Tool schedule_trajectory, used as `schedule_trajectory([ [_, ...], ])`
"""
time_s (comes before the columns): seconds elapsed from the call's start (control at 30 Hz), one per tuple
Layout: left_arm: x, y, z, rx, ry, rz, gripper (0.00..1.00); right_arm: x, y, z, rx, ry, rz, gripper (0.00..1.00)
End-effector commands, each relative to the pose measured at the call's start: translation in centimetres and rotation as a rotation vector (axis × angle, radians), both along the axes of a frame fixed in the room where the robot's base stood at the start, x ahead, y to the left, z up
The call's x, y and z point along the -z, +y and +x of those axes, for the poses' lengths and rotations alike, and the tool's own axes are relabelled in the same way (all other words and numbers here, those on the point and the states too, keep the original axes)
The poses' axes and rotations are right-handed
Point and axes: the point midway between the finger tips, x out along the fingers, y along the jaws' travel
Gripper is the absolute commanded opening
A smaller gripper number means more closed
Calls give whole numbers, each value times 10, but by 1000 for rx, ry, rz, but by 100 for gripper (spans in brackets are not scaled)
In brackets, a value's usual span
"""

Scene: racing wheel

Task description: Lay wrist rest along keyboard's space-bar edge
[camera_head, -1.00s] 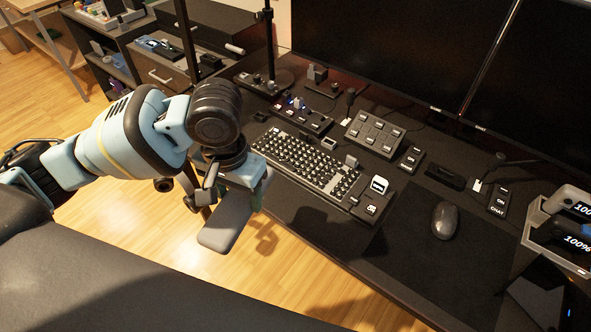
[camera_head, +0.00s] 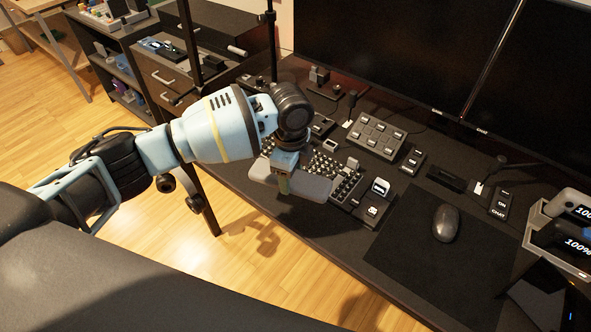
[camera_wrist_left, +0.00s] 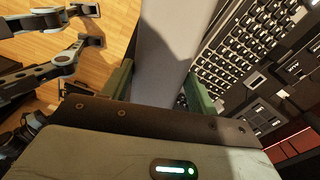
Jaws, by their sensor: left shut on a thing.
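The wrist rest (camera_head: 308,187) is a grey slab with rounded ends. My left gripper (camera_head: 284,181) is shut on it and holds it above the desk's front edge, in front of the keyboard (camera_head: 327,165). In the left wrist view the wrist rest (camera_wrist_left: 164,50) runs upward between the two green fingers of the gripper (camera_wrist_left: 158,85), with the keyboard (camera_wrist_left: 240,45) to its right. In the head view my arm and the wrist rest hide the left and near parts of the keyboard. My right gripper is not in view.
A mouse (camera_head: 446,222) lies on a dark mat (camera_head: 415,250) right of the keyboard. Button boxes (camera_head: 376,137) stand behind the keyboard, below the monitors (camera_head: 375,50). A dark post (camera_head: 205,190) stands left of the desk.

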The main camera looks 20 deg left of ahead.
Motion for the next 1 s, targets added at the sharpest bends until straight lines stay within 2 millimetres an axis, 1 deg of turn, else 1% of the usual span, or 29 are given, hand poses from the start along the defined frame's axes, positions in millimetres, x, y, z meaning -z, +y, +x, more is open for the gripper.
schedule_trajectory([
  [0.1, 5, -3, 10, 131, -3, -1, 29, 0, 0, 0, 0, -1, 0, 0],
  [0.2, 8, -4, 15, 209, -2, -1, 29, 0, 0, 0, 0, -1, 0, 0],
  [0.3, 10, -5, 18, 252, -3, -1, 29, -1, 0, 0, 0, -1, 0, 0],
  [0.67, 14, -5, 18, 268, -2, -1, 29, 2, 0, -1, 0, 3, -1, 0],
  [0.87, 25, -5, 18, 268, 1, -1, 29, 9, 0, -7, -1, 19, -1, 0],
  [1.0, 37, -5, 18, 268, 3, -1, 29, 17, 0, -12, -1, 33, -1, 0],
])
